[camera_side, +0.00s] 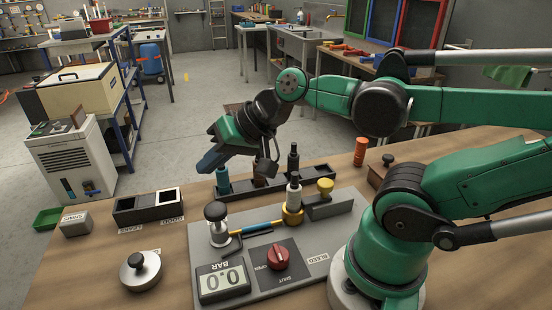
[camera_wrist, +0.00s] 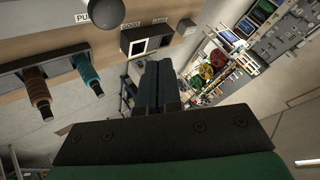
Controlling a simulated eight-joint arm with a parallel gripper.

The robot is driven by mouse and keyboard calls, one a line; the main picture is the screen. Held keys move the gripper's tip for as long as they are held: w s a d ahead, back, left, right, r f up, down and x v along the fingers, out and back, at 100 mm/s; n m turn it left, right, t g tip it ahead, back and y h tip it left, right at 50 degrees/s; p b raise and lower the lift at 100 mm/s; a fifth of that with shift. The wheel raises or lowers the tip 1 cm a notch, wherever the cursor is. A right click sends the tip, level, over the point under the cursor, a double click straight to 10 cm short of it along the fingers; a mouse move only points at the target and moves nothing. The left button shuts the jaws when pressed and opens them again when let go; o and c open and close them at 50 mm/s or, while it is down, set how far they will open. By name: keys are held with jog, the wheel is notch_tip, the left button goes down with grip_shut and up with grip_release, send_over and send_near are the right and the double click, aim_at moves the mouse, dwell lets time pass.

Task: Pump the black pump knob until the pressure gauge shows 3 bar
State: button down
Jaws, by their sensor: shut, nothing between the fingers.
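The black pump knob (camera_side: 215,211) sits upright on a pale cylinder at the left of the grey panel (camera_side: 180,245). The pressure gauge (camera_side: 223,281) at the panel's front left reads 0.0 BAR. A red valve knob (camera_side: 277,257) is to its right, between small labels; its setting is unclear. My gripper (camera_side: 208,162) is shut and empty, in the air above and behind the pump knob, tilted down to the left. In the wrist view its dark fingers (camera_wrist: 157,85) are together.
A dark rack (camera_side: 320,172) with several cylinders stands behind the panel. A two-opening box (camera_side: 148,206) and a grey knobbed disc (camera_side: 140,270) are at left. A yellow-capped fitting (camera_side: 325,187) and an orange cylinder (camera_side: 360,151) are at right.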

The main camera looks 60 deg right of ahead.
aim_at(218, 210)
notch_tip(218, 210, down, 5)
jog(key=shift+r, duration=0.15)
jog(key=shift+f, duration=0.5)
dwell(1.8)
jog(key=shift+f, duration=0.4)
jog(key=shift+s+f, duration=0.1)
jog(key=shift+f, duration=1.25)
dwell(1.0)
jog(key=shift+r, duration=0.1)
jog(key=shift+s+a+r, duration=0.1)
jog(key=shift+s+r, duration=0.1)
jog(key=shift+r, duration=0.55)
jog(key=shift+s+r, duration=0.2)
jog(key=shift+r, duration=0.55)
jog(key=shift+r, duration=0.1)
